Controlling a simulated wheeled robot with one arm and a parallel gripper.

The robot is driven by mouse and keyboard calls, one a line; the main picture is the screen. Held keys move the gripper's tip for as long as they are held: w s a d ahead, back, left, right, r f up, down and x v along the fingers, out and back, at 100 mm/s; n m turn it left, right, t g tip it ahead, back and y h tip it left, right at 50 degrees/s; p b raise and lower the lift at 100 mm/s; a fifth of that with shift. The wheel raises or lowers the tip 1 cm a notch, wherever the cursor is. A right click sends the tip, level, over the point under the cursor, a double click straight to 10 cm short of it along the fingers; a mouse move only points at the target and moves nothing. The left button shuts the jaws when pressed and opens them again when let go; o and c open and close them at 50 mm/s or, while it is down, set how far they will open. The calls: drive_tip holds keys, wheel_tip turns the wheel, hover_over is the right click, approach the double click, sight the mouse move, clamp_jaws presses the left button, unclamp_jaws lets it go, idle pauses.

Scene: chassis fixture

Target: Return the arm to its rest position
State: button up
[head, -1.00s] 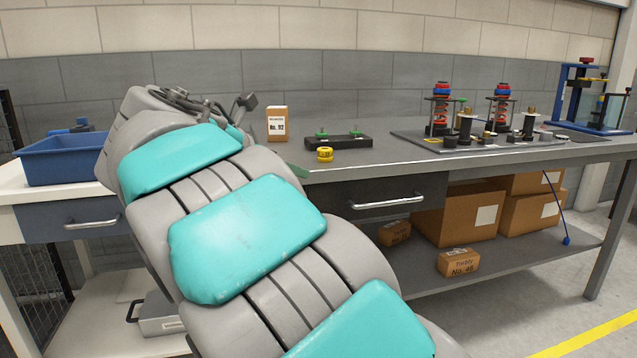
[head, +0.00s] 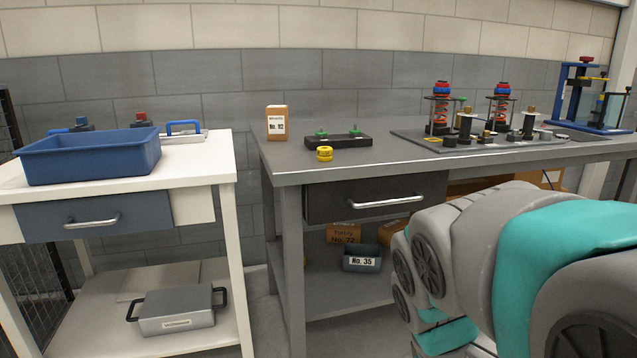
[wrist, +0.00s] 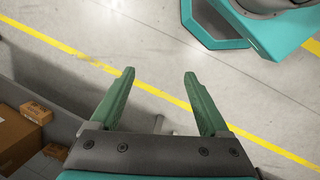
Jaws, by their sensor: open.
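My gripper (wrist: 158,100) shows in the wrist view with its two green fingers spread apart and nothing between them. It hangs over the grey floor with a yellow line beyond the fingertips. In the head view my arm fills the lower right, folded low in front of the grey workbench (head: 215,170); the gripper itself is not visible there. A teal and grey part of my own body shows at the top right of the wrist view.
A white table (head: 195,172) with a blue bin (head: 90,158) stands left. The bench holds a box (head: 277,122), a yellow piece (head: 324,153) and spring fixtures (head: 440,108). Cardboard boxes (wrist: 18,138) sit near the gripper's left. Floor beyond the fingertips is clear.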

drive_tip(key=s+a+f+m+g+y, duration=0.1)
drive_tip(key=s+f+m, duration=0.4)
drive_tip(key=s, duration=0.6)
drive_tip(key=shift+a+f+m+g+y, duration=0.25)
drive_tip(key=shift+a+m+g+y, duration=0.2)
drive_tip(key=shift+a+y, duration=0.4)
